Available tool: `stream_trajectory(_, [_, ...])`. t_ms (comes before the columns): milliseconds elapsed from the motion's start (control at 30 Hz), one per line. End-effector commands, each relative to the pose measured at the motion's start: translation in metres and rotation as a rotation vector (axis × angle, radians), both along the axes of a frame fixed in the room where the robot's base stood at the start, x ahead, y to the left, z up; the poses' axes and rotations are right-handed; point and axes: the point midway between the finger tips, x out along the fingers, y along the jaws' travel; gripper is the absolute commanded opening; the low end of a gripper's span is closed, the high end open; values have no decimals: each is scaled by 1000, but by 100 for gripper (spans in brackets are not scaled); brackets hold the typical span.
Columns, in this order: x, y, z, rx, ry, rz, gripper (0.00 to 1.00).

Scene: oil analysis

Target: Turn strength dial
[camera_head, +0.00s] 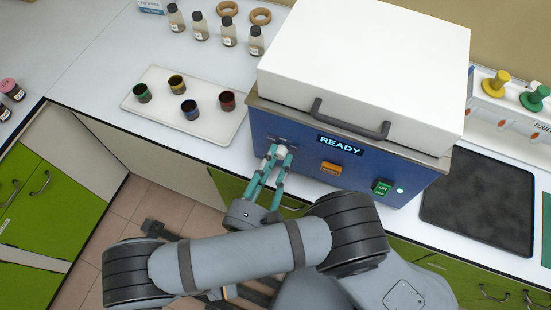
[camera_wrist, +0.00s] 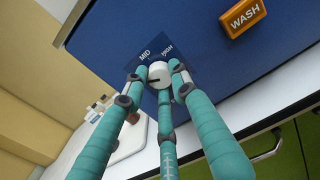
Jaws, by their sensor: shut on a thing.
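The strength dial (camera_wrist: 159,75) is a white round knob with a dark pointer mark, on the blue front of the machine (camera_head: 300,150). In the wrist view the labels MID and HIGH show above it; any other label is hidden by my fingers. My gripper (camera_wrist: 155,82) has its teal fingers closed around the dial, with fingertips on both sides of it. In the head view my gripper (camera_head: 276,158) reaches the left part of the machine's front, and the dial (camera_head: 281,152) shows as a small pale spot between the fingertips.
An orange WASH button (camera_wrist: 243,17) is right of the dial. The machine has a READY display (camera_head: 340,144), a green ON switch (camera_head: 382,187) and a lid handle (camera_head: 350,122). A white tray (camera_head: 160,117) with several small cups stands left. A dark mat (camera_head: 478,205) lies right.

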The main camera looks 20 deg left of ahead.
Motion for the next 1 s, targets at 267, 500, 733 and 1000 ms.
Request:
stream_trajectory(267, [0,0,0,-3,0,0,1])
stream_trajectory(500, [0,0,0,-1,0,0,39])
stream_trajectory(733, [0,0,0,0,0,0,46])
stream_trajectory(1000, [-9,1,0,1,0,3,46])
